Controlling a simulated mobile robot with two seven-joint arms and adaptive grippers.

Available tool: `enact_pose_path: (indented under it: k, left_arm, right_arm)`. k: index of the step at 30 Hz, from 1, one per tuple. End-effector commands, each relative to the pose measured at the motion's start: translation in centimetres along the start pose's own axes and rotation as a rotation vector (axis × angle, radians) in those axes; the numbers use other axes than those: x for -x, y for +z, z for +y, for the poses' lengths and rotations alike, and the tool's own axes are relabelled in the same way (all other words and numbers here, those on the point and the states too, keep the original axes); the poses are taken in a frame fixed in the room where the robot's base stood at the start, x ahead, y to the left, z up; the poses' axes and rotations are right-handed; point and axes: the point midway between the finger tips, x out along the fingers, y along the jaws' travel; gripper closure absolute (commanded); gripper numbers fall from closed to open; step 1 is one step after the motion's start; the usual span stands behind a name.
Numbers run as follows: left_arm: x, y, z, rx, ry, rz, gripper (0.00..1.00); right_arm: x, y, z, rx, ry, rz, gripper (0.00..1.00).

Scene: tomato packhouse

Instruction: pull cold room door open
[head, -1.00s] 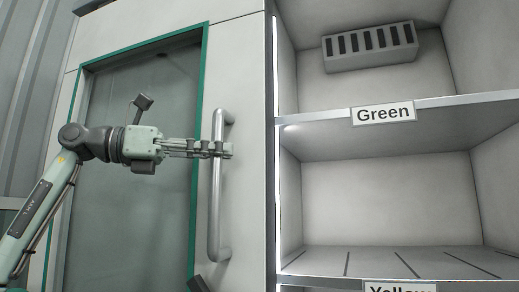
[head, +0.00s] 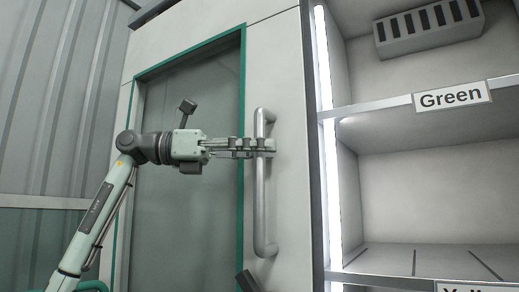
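The cold room door (head: 284,75) is a pale panel with a green-edged, dark grey inset (head: 195,225). A vertical metal bar handle (head: 261,205) stands off its right part. My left gripper (head: 264,146) reaches in from the left, level with the upper part of the handle. Its fingers lie across the bar and look shut on it, hiding a short stretch. I cannot tell whether the door stands slightly off its frame. My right gripper is out of view.
To the right is a lit shelf unit with a shelf edge labelled Green (head: 451,96) and a grey slotted box (head: 428,28) above it. A lower label is cut off. Ribbed grey wall (head: 60,100) fills the left. A small dark block (head: 247,281) shows below the handle.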

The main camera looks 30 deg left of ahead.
Motion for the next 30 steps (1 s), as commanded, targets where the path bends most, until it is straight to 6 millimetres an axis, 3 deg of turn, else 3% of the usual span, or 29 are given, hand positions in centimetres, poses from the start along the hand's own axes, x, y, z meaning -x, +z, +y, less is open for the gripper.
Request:
enact_pose_path:
  k: [8,11,21,30]
  left_arm:
    - [0.5,0.0,0.1,0.001,0.002,-0.001,0.61]
    - [1.8,0.0,0.1,0.002,0.004,-0.002,0.61]
    - [8.9,0.0,0.1,0.003,0.005,-0.001,0.61]
    - [11.9,0.0,0.0,0.001,0.001,0.0,0.61]
  right_arm:
    - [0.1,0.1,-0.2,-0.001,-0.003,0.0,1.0]
    - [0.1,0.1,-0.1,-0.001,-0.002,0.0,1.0]
    - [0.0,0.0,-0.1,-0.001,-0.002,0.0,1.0]
    - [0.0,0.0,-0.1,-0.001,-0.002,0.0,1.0]
